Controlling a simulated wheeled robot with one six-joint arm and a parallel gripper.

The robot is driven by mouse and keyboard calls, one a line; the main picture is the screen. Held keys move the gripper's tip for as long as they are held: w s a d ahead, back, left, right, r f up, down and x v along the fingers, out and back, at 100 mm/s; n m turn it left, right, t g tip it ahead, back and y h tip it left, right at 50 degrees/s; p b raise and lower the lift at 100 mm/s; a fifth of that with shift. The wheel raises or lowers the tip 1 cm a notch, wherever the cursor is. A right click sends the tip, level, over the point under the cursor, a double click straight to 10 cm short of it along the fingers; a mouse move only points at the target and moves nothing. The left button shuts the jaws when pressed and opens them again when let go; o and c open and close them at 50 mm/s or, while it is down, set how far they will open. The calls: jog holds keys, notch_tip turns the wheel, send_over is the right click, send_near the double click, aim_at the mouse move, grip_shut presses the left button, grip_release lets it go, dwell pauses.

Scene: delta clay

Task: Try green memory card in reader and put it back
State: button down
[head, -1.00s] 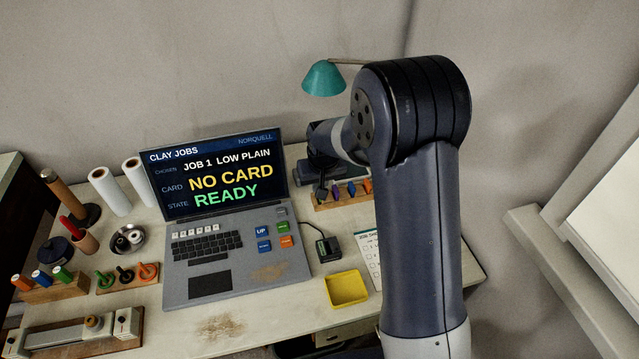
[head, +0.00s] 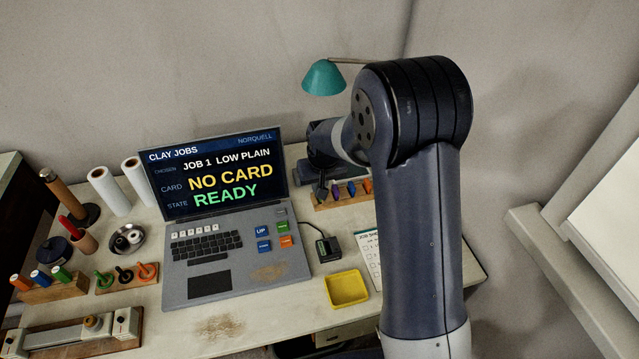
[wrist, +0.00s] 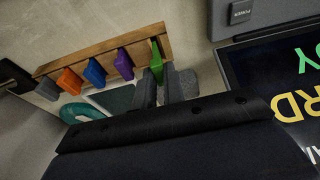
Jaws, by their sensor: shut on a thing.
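The green memory card (wrist: 156,58) stands at the end of the wooden card rack (wrist: 100,56) in the wrist view. My gripper (wrist: 162,88) is shut on it; the fingers hide its lower part. I cannot tell whether the card is still seated in its slot. In the head view my gripper (head: 320,186) is at the left end of the rack (head: 342,203), and the green card is hidden there. The card reader (head: 328,249), a small dark box with a cable, sits right of the laptop (head: 236,275). Its screen (head: 222,178) reads NO CARD and READY.
Purple (wrist: 124,64), blue (wrist: 94,73), orange (wrist: 70,81) and grey (wrist: 47,88) cards stand beside the green one. A yellow tray (head: 346,289) lies in front of the reader. A teal lamp (head: 324,77) hangs behind the rack. A printed sheet (head: 369,250) lies right of the reader.

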jog(key=shift+f, duration=0.15)
jog(key=shift+f+b, duration=0.65)
jog(key=shift+f, duration=0.05)
jog(key=c, duration=1.1)
grip_release()
jog(key=shift+r+p, duration=2.35)
jog(key=shift+r, duration=1.2)
